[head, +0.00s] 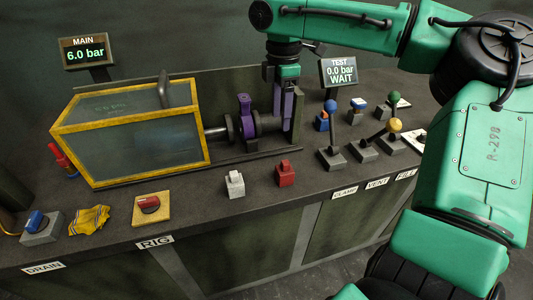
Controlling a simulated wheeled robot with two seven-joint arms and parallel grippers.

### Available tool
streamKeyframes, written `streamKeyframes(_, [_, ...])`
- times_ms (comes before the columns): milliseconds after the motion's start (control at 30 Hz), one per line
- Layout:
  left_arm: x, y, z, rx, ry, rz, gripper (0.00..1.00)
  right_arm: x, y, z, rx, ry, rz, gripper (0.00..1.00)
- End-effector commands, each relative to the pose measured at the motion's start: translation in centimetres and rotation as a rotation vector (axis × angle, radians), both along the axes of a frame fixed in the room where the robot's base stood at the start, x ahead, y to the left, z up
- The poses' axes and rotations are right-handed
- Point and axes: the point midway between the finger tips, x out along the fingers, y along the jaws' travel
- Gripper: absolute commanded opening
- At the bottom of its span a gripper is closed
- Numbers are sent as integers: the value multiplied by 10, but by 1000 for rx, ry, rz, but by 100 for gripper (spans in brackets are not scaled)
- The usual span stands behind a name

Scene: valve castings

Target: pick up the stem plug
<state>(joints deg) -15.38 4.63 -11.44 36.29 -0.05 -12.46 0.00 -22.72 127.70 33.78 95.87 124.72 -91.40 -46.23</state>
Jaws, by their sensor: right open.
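My right gripper (286,98) points down at the right end of the test rig, in front of or around a purple upright part (287,106); I cannot tell whether it touches it. Its jaws are open. No part is labelled as the stem plug. A dark valve casting (268,123) with a purple clamp (245,112) lies beside the gripper. My left gripper is not in view.
A yellow-framed clear guard box (135,140) stands at the left. Levers with blue (331,106) and yellow (395,125) knobs stand at the right. The test display (340,72) reads 0.0 bar WAIT; the main display (84,52) reads 6.0 bar.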

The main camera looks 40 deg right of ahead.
Motion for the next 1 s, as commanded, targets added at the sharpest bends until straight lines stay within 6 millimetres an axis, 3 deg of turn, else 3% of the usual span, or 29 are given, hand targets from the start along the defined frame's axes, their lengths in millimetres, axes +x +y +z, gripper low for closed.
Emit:
streamKeyframes(67, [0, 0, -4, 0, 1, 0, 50, -2, -1, -17, 2, 5, 0, 62])
streamKeyframes(333, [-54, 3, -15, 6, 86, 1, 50, -3, -1, -82, -1, 4, -2, 62])
streamKeyframes(433, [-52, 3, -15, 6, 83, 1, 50, -3, -1, -93, 0, 4, -2, 62])
streamKeyframes(667, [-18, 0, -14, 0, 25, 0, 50, -4, -2, -135, -2, 4, -4, 62])
streamKeyframes(933, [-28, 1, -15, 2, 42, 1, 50, -3, -2, -142, -2, 0, -5, 62])
streamKeyframes(1000, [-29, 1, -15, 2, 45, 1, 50, -3, -2, -142, -2, 0, -5, 36])
